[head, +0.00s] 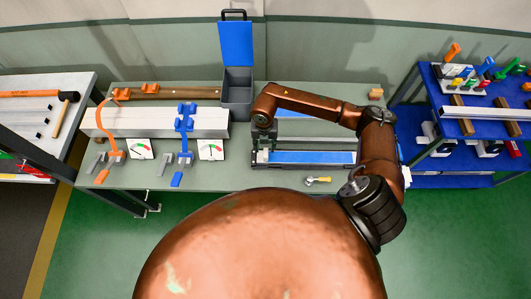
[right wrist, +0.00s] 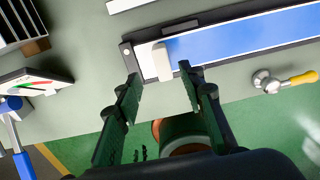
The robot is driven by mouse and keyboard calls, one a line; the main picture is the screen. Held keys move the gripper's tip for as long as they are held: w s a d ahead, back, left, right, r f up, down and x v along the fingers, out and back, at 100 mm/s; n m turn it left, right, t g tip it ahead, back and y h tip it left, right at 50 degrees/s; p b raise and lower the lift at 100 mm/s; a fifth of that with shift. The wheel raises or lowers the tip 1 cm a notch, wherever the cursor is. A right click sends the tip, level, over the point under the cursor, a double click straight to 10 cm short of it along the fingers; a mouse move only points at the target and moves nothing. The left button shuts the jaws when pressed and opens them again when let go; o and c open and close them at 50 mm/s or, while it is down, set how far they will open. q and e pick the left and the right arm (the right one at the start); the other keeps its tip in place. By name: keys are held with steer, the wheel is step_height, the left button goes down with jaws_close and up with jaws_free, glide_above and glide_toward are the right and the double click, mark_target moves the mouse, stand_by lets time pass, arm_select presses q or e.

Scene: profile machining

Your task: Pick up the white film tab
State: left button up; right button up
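The white film tab (right wrist: 161,62) stands up at the left end of a blue film strip (right wrist: 235,38) on a dark-framed profile, seen in the right wrist view. My right gripper (right wrist: 159,74) is open, with one fingertip on each side of the tab in this picture. I see no clear contact between fingers and tab. In the head view my right gripper (head: 263,152) is over the left end of the blue strip (head: 310,158), and the arm hides the tab there. My left gripper is not in view.
A small yellow-handled hammer (head: 318,181) lies in front of the strip. A grey open box with a blue lid (head: 237,44) stands behind. Orange (head: 112,130) and blue (head: 185,130) clamps hold a white profile at left. A blue shelf (head: 450,180) is at right.

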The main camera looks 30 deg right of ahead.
mark_target(266, 152)
steer(key=shift+d+f+p, duration=0.15)
steer(key=shift+f+p, duration=0.2)
steer(key=shift+f, duration=1.2)
steer(key=shift+d+f+p, duration=0.1)
steer(key=shift+f+p, duration=0.25)
steer(key=shift+f, duration=1.15)
jaws_close()
